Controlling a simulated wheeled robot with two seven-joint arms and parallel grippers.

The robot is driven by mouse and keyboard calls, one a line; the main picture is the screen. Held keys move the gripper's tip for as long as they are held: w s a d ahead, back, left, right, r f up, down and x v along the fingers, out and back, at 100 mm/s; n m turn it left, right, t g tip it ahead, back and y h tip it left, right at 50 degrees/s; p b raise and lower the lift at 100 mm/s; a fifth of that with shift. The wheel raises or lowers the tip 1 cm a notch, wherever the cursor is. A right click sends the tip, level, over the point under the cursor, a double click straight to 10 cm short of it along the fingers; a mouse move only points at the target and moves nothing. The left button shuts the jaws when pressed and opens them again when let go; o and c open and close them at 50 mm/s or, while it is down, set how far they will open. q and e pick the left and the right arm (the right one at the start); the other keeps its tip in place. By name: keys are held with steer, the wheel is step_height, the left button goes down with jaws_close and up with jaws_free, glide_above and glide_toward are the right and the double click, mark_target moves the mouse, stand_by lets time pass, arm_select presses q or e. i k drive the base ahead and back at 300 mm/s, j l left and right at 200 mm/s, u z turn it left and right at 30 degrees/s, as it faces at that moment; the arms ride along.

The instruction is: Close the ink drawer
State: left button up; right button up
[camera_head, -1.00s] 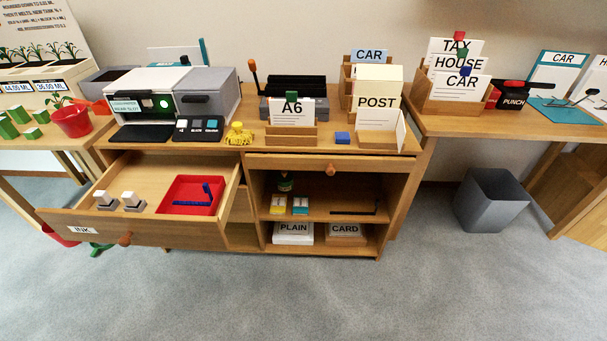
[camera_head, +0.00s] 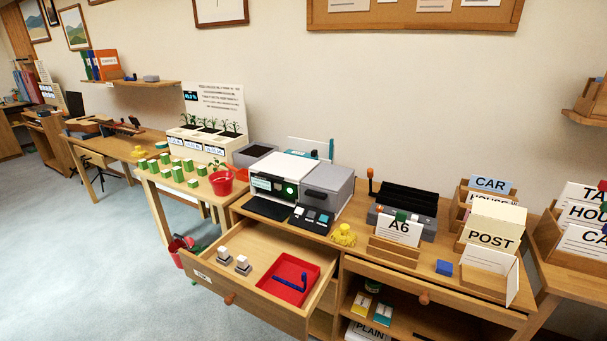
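The ink drawer (camera_head: 212,289) stands pulled out from the left part of the wooden cabinet, below the printer (camera_head: 299,182). Its front carries a white label, hard to read from here, and a round wooden knob (camera_head: 229,299). Inside lie two small grey-and-white blocks (camera_head: 233,261) and a red tray (camera_head: 278,291) with a blue tool (camera_head: 289,282) in it. Neither of my grippers shows in the view.
A table with green blocks and a red bucket (camera_head: 221,183) stands to the left of the cabinet. Another bucket (camera_head: 178,251) is on the floor left of the drawer. A second drawer with a knob (camera_head: 424,299) is closed on the right. Open floor lies front left.

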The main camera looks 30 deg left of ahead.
mark_target(271, 252)
steer(key=u, duration=1.5)
